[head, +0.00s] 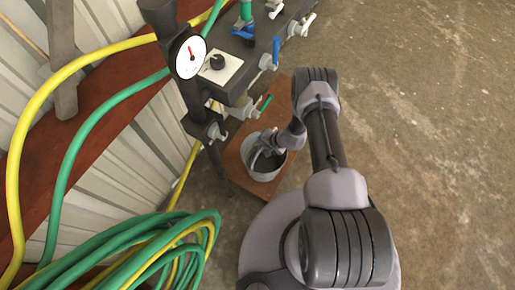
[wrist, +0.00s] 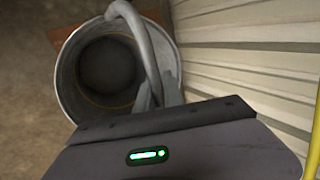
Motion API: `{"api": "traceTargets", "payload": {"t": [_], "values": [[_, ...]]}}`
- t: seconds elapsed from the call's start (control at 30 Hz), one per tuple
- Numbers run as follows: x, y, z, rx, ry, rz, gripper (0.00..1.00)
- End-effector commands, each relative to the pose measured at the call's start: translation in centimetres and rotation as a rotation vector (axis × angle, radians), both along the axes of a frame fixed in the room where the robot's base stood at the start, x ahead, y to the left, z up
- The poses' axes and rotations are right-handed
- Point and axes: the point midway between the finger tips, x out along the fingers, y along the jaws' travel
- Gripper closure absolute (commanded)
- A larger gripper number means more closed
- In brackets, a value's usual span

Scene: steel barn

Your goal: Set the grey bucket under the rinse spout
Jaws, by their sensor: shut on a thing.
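The grey bucket (head: 264,174) is over a brown board below the pipe rail, in the middle of the head view. In the wrist view I look into the open bucket (wrist: 66,80), which seems empty, with its handle (wrist: 146,38) raised over the mouth. My gripper (wrist: 160,93) is shut on the handle at the near rim; in the head view my gripper (head: 270,150) is small and partly hides the bucket. I cannot tell if the bucket touches the board. Several taps line the rail, one (head: 217,131) close above the bucket; which is the rinse spout I cannot tell.
The dark rail (head: 256,75) carries a gauge (head: 190,57), a dial and several taps. The brown board (head: 232,163) lies below it. Green and yellow hoses (head: 150,245) are coiled at lower left by the corrugated wall (head: 115,180). The concrete floor (head: 430,120) at right is clear.

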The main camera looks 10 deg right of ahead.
Motion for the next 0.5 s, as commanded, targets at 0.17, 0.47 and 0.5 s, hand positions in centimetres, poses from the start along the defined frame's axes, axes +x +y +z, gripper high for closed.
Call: {"api": "traceTargets", "payload": {"t": [0.17,0.47,0.5], "values": [[0.4,0.5,0.0,0.000,0.000,0.000,1.00],[0.9,1.2,-1.7,0.000,0.000,0.000,1.00],[1.0,1.2,-2.0,0.000,0.000,0.000,1.00]]}}
